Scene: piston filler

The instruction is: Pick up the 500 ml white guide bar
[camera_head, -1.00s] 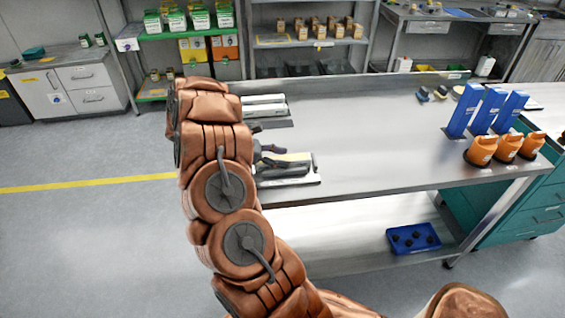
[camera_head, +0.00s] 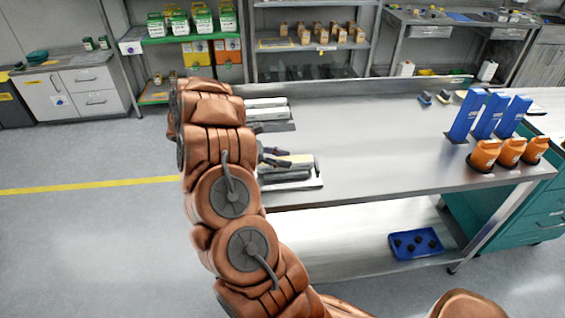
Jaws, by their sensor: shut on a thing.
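My gripper (camera_head: 274,156) shows only in part, as dark fingers past the right side of my copper-coloured arm. It is at the near tray (camera_head: 318,182) on the left of the steel table. A pale, cream-white bar (camera_head: 299,160) lies at the fingers, close above a dark grey bar (camera_head: 288,175) in that tray. The fingers are shut on the pale bar; the grip itself is mostly hidden by my arm. No clear gap shows between the bar and the tray. Any size marking is too small to read.
A second holder with whitish bars (camera_head: 266,112) lies farther back. A blue bin (camera_head: 415,244) is on the lower shelf.

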